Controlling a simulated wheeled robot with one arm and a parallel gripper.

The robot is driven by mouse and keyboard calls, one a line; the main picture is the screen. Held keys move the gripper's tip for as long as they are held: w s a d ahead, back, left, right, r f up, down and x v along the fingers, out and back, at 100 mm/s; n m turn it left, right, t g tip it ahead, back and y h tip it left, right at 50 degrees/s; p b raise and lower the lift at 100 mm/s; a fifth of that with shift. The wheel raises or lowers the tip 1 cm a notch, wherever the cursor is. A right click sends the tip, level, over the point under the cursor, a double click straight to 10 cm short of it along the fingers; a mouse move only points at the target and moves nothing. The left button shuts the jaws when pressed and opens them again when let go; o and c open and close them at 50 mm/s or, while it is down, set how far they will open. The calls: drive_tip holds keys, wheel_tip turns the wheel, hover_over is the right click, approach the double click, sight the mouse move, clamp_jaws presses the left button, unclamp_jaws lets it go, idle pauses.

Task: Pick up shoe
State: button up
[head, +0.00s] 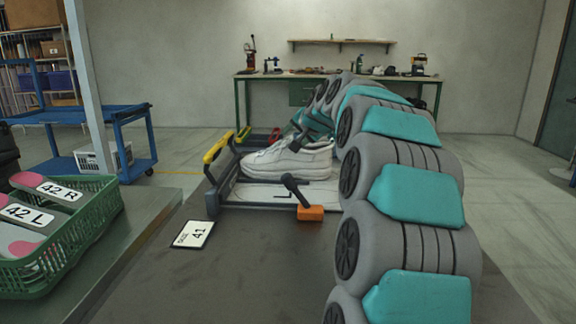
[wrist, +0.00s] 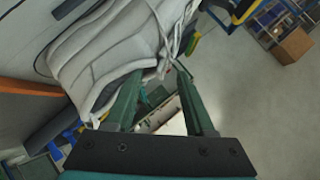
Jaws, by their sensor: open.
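A white-grey lace-up shoe (head: 288,161) sits on a low fixture (head: 247,196) marked "L", its toe toward the left. It also fills the upper left of the wrist view (wrist: 100,55). My gripper (wrist: 157,68) is open, with its two green fingertips right at the shoe's edge. The left finger overlaps the shoe in the picture; the right finger is just beside it. I cannot tell whether they touch. In the head view my arm hides most of the gripper and part of the shoe's right end.
An orange block with a black lever (head: 311,212) stands at the fixture's front. A yellow handle (head: 217,148) rises at its left. A green crate (head: 104,217) with lasts 42 R and 42 L is at left.

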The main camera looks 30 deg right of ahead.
sight(290, 139)
drive_tip(key=x, duration=0.4)
drive_tip(key=shift+w+p, duration=0.25)
drive_tip(key=shift+p, duration=0.05)
clamp_jaws()
idle(1.1)
